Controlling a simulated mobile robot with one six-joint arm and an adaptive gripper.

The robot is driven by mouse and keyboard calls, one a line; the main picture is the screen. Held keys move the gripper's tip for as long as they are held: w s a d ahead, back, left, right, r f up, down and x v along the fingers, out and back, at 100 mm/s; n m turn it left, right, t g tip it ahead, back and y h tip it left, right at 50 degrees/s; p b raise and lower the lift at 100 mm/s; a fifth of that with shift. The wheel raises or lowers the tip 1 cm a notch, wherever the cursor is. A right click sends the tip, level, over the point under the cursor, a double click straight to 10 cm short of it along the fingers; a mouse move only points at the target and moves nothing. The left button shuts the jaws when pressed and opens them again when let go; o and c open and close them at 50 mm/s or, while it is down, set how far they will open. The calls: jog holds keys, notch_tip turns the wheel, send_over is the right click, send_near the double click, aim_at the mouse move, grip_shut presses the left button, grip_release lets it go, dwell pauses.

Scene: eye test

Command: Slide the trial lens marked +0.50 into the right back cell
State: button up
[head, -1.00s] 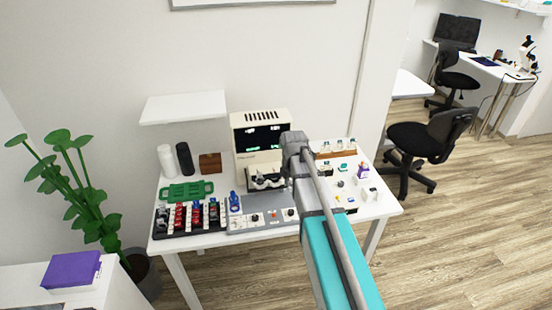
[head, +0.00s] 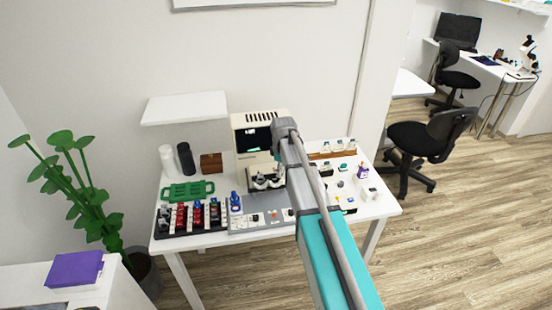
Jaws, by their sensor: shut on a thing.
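My gripper (head: 279,158) is in front of the right side of a cream machine with a dark screen (head: 256,138). My wrist and arm cover most of the gripper. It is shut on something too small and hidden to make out. A pale holder (head: 266,182) sits at the foot of the machine, just below and left of my gripper. Its separate cells, including the right back one, cannot be told apart. A black rack (head: 160,233) with red, blue and dark pieces stands at the table's front left. No +0.50 mark can be read anywhere.
A grey panel with knobs (head: 268,218) lies in front of the machine. A green tray (head: 188,192), a brown box (head: 211,163) and white and black cylinders (head: 186,158) stand left. Small items and a wooden rack (head: 333,154) crowd the right, partly behind my arm.

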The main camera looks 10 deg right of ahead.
jog(key=w+m, duration=0.1)
jog(key=m, duration=0.2)
jog(key=w+a+m, duration=0.1)
jog(key=w+m, duration=0.1)
jog(key=m, duration=0.1)
jog(key=w+r+m+p, duration=0.1)
jog(key=w+m, duration=0.1)
jog(key=m, duration=0.2)
jog(key=shift+w+a, duration=0.2)
jog(key=shift+a, duration=0.1)
jog(key=shift+f, duration=0.1)
jog(key=b, duration=0.5)
send_over(275, 175)
jog(key=s, duration=0.2)
jog(key=shift+w+a+f, duration=0.1)
jog(key=shift+a+f, duration=0.05)
jog(key=shift+f, duration=2.25)
jog(key=shift+f+b, duration=1.5)
jog(key=shift+b, duration=0.1)
jog(key=o, duration=0.8)
